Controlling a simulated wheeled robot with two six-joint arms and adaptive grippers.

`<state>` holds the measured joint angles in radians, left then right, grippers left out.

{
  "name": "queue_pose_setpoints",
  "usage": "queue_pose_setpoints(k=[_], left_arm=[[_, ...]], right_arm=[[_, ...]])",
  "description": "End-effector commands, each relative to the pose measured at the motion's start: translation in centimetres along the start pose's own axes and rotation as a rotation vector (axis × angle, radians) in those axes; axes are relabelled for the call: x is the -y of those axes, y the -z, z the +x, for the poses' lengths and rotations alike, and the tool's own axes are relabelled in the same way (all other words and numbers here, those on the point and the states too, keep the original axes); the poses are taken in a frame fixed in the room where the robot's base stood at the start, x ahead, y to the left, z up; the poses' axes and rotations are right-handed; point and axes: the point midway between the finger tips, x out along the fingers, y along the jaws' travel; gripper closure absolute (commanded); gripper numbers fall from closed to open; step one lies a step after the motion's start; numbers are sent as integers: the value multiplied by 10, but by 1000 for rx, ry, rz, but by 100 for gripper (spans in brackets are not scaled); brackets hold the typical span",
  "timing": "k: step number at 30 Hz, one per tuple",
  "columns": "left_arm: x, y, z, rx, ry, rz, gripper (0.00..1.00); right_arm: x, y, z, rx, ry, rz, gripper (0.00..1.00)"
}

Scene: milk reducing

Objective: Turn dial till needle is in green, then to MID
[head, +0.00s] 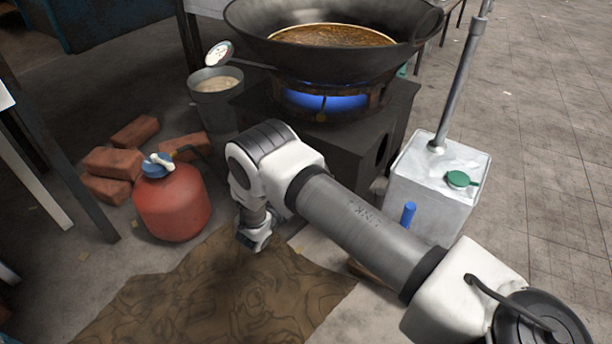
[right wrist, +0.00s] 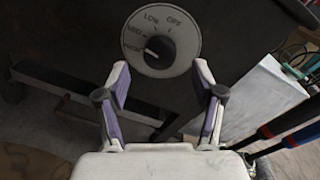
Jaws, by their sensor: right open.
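The dial (right wrist: 168,42) shows in the right wrist view as a round light knob face on a dark panel. It has the labels OFF, LOW, MID and HIGH, and its white mark points toward HIGH. My right gripper (right wrist: 161,80) is open, with its fingers below and to either side of the dial, empty between them. In the head view my right arm hides the dial, and its wrist hangs low in front of the stove (head: 345,140). A round gauge (head: 218,53) with a white face stands over a pot by the wok; its needle is too small to read. My left gripper is out of view.
A wok (head: 400,50) of brown liquid sits over a blue flame (head: 330,101). A white canister (head: 432,195) stands right. A brown mat (head: 210,300) covers the floor in front.

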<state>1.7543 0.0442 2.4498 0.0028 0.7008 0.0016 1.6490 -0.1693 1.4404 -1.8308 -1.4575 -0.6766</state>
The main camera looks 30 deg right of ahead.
Motion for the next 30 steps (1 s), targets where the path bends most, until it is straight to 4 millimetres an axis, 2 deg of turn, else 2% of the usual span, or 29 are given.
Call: queue_pose_setpoints(k=[1,6,11,15,30], left_arm=[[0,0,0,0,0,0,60],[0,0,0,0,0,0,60],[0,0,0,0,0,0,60],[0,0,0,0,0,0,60],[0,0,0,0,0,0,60]], right_arm=[[-2,-1,-14,3,-6,-2,32],[-1,-1,-58,3,-4,-1,32],[0,-1,-82,1,-1,1,32],[0,0,-88,0,1,1,32],[0,0,-87,0,1,0,32]])
